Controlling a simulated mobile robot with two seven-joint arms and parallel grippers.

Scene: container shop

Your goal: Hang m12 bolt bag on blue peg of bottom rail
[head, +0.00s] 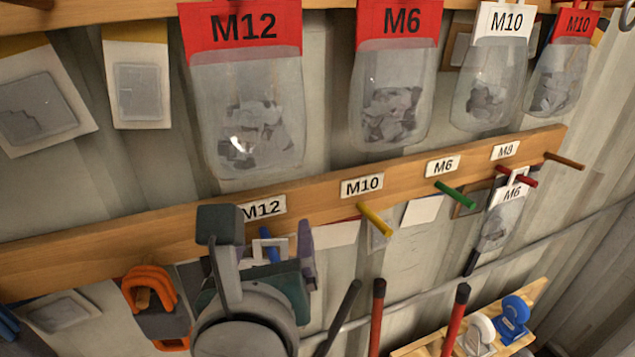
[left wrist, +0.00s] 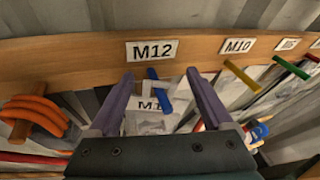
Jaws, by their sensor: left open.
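The blue peg (left wrist: 153,76) sticks out of the bottom rail (head: 345,205) below the M12 label (left wrist: 152,50). A bag with a white header reading "M1…" (left wrist: 143,121) hangs down at this peg, and the peg passes at its hanger slot. The rest of the print is hidden. My left gripper (left wrist: 160,78) is open, its two purple fingers on either side of the peg and bag header, apart from them. In the head view the peg (head: 270,246) is partly hidden by my left gripper and wrist. My right gripper is not in view.
Yellow (head: 375,219), green (head: 456,194) and red pegs run along the rail to the right. A small white-header M6 bag (head: 500,220) hangs at a red peg. Red-header M12 (head: 247,110) and M6 bags hang above. Orange clamps (head: 150,285) hang left of my gripper.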

